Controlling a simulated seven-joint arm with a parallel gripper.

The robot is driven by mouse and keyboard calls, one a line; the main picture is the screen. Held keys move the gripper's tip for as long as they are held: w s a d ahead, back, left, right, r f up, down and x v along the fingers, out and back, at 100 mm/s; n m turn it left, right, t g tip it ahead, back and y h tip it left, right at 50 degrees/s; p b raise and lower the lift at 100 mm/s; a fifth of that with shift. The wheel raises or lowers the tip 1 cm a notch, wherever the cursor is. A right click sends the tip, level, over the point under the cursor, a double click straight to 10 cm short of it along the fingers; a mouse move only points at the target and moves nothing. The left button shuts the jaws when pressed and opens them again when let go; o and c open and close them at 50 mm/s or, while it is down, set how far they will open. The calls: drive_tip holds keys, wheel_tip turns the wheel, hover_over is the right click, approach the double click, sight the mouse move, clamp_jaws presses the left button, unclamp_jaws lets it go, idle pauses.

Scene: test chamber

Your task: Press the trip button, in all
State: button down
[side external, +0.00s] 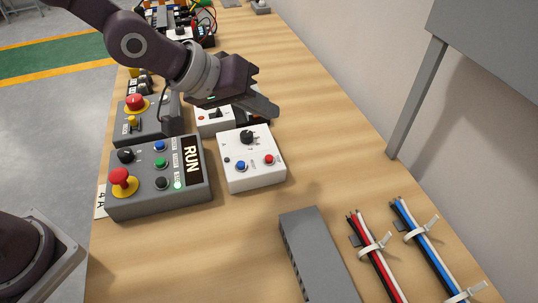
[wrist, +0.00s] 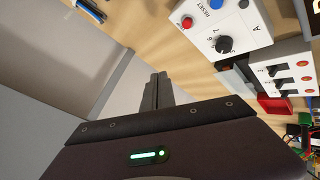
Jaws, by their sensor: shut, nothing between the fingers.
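A white box (side external: 250,178) stands on the bench with a black knob (side external: 247,137), a blue button (side external: 241,166) and a red button (side external: 269,159). In the wrist view, the red button (wrist: 187,22) and blue button (wrist: 215,4) lie at the top, with RESET printed near the blue one; the knob (wrist: 224,44) is below them. I cannot read a label saying trip. My gripper (side external: 274,110) is shut and empty, above and behind the white box, apart from the buttons. Its fingers also show in the wrist view (wrist: 157,90).
A grey control box (side external: 150,199) with a RUN display (side external: 192,159) and red mushroom button (side external: 120,176) stands left. Another grey box (side external: 148,128) and a white switch box (side external: 213,124) stand behind. A grey duct (side external: 316,250) and cable bundles (side external: 372,258) lie front right. Bench right of the white box is clear.

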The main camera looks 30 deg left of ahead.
hover_over(265, 163)
drive_tip(key=shift+f, duration=4.4)
drive_tip(key=shift+f, duration=0.4)
drive_tip(key=shift+f, duration=0.5)
drive_tip(key=shift+r, duration=0.9)
